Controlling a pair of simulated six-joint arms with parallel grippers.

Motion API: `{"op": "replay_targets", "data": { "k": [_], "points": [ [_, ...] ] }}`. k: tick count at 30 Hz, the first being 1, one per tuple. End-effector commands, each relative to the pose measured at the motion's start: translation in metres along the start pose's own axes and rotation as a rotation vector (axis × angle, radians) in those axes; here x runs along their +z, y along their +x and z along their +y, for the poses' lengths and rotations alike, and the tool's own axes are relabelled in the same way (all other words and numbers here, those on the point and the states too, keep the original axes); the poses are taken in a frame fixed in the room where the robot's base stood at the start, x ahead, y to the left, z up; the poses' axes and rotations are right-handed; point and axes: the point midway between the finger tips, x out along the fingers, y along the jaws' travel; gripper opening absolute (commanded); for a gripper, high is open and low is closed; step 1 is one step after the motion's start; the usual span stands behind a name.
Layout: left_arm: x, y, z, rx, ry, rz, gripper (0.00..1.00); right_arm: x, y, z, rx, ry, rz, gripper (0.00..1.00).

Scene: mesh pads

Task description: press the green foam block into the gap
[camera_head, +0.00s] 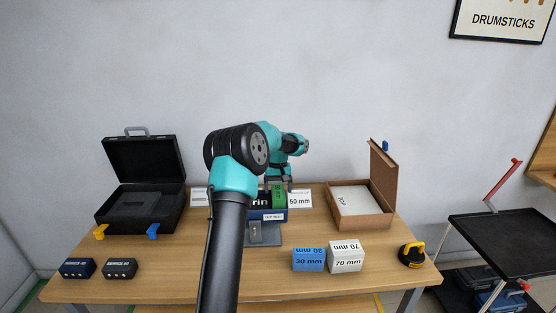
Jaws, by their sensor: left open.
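The green foam block (279,197) stands upright at the middle back of the table. It sits at a dark blue box (275,215) with a white label on its front, beside a dark piece with partly hidden white lettering. I cannot tell how deep it sits in the gap. My left gripper (277,184) is open, pointing down right at the top of the green block; its fingertips are small and partly hidden. My right gripper is not in view.
A white 50 mm block (300,199) stands right of the box. A blue 30 mm block (309,260) and a white 70 mm block (346,257) lie in front. An open black case (140,208) is left, an open cardboard box (360,220) right, a yellow-black tool (411,254) front right.

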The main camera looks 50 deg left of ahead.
Motion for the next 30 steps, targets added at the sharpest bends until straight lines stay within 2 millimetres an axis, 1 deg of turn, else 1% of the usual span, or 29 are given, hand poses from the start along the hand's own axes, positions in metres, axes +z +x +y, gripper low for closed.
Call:
{"op": "replay_targets", "data": {
  "k": [3, 18, 21, 24, 30],
  "points": [
    [-0.001, -0.023, 0.0, 0.002, 0.0, 0.004, 0.82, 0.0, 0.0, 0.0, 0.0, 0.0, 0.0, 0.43],
    [0.0, -0.119, 0.001, 0.002, 0.001, 0.004, 0.82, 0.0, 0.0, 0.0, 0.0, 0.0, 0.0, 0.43],
    [0.0, -0.132, 0.001, 0.002, 0.002, 0.002, 0.82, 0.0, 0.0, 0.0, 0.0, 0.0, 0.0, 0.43],
    [0.0, -0.141, 0.001, 0.001, 0.002, 0.002, 0.82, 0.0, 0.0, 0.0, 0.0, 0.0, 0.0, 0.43],
    [0.0, -0.147, 0.001, 0.001, 0.002, 0.0, 0.82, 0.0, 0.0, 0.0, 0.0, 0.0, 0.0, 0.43]
  ]
}}
